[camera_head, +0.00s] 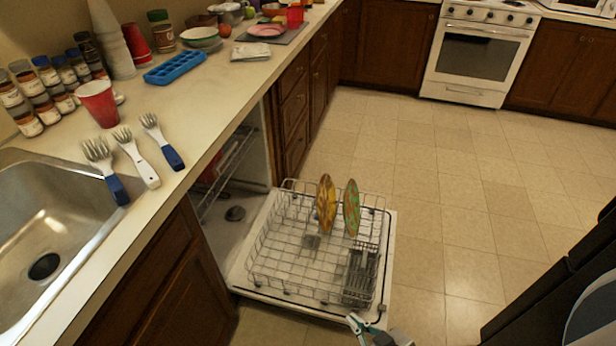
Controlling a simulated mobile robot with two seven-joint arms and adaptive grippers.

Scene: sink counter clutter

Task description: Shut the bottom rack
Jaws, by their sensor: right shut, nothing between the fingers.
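The bottom rack (275,261) of the dishwasher is pulled out over the lowered door (389,250). It is a wire rack with a yellow plate (325,203) and a green-patterned plate (351,208) standing upright in it, and a grey cutlery basket (360,274) at its right side. My right gripper (366,328) is at the bottom edge of the view, just in front of the door's near right corner. It is shut and empty; whether it touches the door or rack is unclear. My left gripper is not in view.
An upper rack (228,165) is inside the dishwasher. Tiled floor (450,200) is clear to the right, with an oven (478,52) at the back.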

